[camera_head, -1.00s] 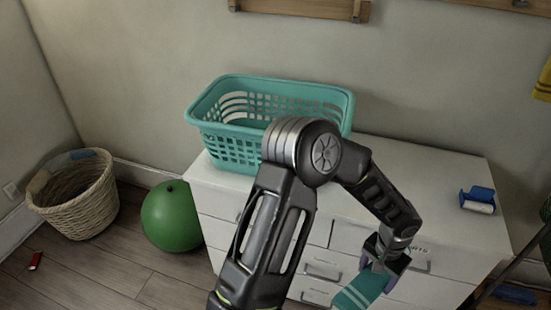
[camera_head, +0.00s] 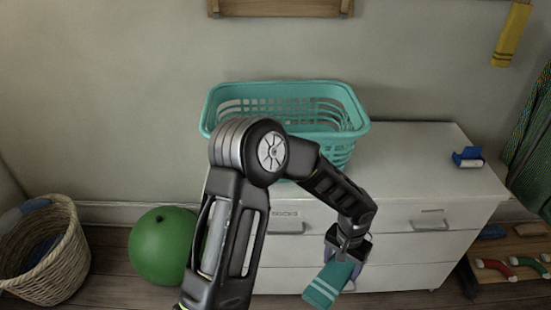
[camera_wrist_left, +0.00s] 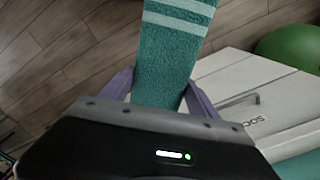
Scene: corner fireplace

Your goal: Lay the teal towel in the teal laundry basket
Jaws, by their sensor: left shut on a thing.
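The teal laundry basket (camera_head: 345,98) stands upright on top of the white dresser, against the wall; my left arm covers part of its front. My left gripper (camera_head: 344,262) is in front of the dresser's drawers, below the top and to the right of the basket's middle. It is shut on the teal towel (camera_head: 324,288), a folded strip with pale stripes, which hangs down from the fingers. In the left wrist view the towel (camera_wrist_left: 165,65) passes between the two purple fingers (camera_wrist_left: 158,95). My right gripper is not in view.
The white dresser (camera_head: 420,160) has a clear top right of the basket, except a blue lint roller (camera_head: 468,158) near its right end. A green ball (camera_head: 160,245) and a wicker basket (camera_head: 60,255) are on the floor at left. A low wooden rack (camera_head: 515,255) stands at right.

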